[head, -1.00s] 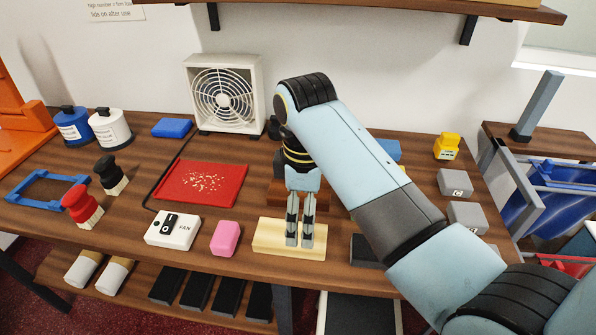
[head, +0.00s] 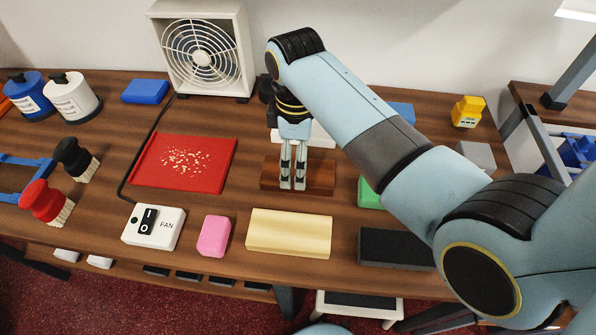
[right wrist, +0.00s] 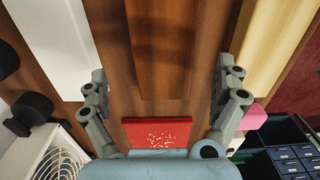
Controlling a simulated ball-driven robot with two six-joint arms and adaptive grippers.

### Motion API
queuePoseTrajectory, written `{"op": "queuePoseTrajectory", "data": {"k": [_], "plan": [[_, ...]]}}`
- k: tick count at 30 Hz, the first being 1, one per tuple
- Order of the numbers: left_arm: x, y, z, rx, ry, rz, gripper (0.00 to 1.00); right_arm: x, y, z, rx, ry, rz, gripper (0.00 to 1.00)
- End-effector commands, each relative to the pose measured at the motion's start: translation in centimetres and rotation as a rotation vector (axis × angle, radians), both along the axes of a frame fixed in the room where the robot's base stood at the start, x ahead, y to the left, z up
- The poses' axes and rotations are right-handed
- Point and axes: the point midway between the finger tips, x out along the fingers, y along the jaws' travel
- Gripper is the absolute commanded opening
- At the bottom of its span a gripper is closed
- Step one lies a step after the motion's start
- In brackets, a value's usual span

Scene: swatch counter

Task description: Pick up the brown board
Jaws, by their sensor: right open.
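The brown board (head: 321,177) lies on the wooden counter behind the cream board (head: 289,233), with a white board (head: 316,135) behind it. My right gripper (head: 292,187) points down over the left part of the brown board and hides some of it. In the right wrist view, the brown board (right wrist: 160,50) lies between the two spread, empty fingers (right wrist: 163,100), one on either side. I cannot tell how far the fingertips are above the counter. My left gripper is not in view.
A green block (head: 369,194) and a dark block (head: 394,247) lie to the right, partly behind my arm. A red tray (head: 150,165) with pale bits, a pink block (head: 214,236) and a fan switch box (head: 170,238) lie left. A fan (head: 203,50) stands behind.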

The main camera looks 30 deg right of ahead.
Motion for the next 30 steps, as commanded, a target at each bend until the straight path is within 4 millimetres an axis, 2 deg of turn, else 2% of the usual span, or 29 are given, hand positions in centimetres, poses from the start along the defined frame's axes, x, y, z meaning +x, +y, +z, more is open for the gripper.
{"op": "queuePoseTrajectory", "data": {"k": [9, 17, 20, 30], "plan": [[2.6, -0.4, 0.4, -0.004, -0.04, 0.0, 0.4, -0.6, -0.1, -4.5, 0.0, 0.003, -0.001, 0.98], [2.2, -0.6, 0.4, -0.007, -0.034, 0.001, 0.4, -0.5, -0.1, -4.8, -0.001, 0.001, -0.001, 0.98], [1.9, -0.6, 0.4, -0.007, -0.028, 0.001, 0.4, -0.6, -0.1, -4.8, -0.001, 0.001, -0.001, 0.88], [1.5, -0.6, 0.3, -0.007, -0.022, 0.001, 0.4, -0.6, -0.1, -4.8, 0.0, 0.001, -0.001, 0.43]]}}
